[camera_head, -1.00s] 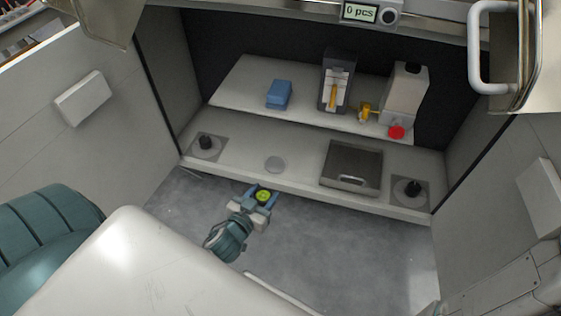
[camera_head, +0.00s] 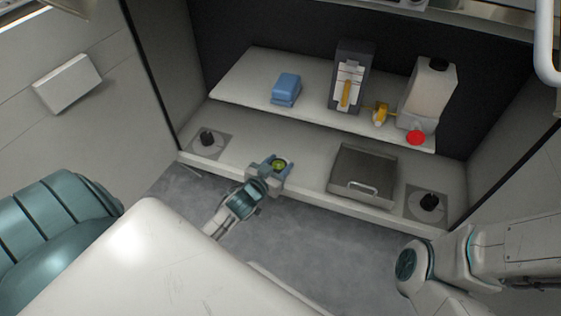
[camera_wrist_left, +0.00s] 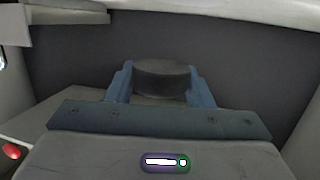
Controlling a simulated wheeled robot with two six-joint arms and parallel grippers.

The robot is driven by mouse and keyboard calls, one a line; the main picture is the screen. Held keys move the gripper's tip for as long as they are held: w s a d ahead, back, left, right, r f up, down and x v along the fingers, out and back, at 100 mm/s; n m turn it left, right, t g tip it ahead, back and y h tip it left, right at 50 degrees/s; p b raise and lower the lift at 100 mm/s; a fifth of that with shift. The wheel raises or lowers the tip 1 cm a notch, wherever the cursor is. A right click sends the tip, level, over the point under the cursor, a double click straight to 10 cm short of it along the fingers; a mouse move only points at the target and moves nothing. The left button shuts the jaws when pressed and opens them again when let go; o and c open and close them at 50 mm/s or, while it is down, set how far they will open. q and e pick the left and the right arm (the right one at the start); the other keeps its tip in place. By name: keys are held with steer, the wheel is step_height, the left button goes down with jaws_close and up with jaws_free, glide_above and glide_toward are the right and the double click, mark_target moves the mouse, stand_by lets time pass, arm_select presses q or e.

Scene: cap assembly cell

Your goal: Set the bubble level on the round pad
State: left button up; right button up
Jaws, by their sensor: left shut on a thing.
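The bubble level (camera_head: 280,163) is a small round piece with a yellow-green top. My left gripper (camera_head: 277,164) is shut on it, with its blue fingers on either side, over the front part of the lower shelf. In the left wrist view the level (camera_wrist_left: 162,78) shows as a dark disc between the blue fingers. The round pad is not visible now; the gripper and level cover the area where it showed earlier. I cannot tell whether the level touches it. My right arm shows at the lower right, but its gripper is out of view.
A grey lidded box (camera_head: 362,172) stands right of the left gripper. Black knobs stand at the left (camera_head: 207,138) and right (camera_head: 429,202) of the lower shelf.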

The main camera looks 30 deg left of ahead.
mark_target(280, 159)
arm_select(q)
steer(key=w+a, duration=0.1)
steer(key=w+a+b, duration=0.1)
steer(key=w, duration=0.1)
steer(key=w+b, duration=0.1)
steer(key=w, duration=0.1)
steer(key=shift+a+f, duration=0.35)
steer(key=shift+a, duration=0.05)
step_height(280, 159, down, 4)
steer(key=b, duration=0.3)
steer(key=shift+w+r+b, duration=0.1)
steer(key=shift+r+b, duration=0.1)
steer(key=shift+b, duration=0.15)
steer(key=shift+r, duration=0.1)
steer(key=shift+f, duration=0.65)
steer(key=o, duration=1)
steer(key=shift+c, duration=0.2)
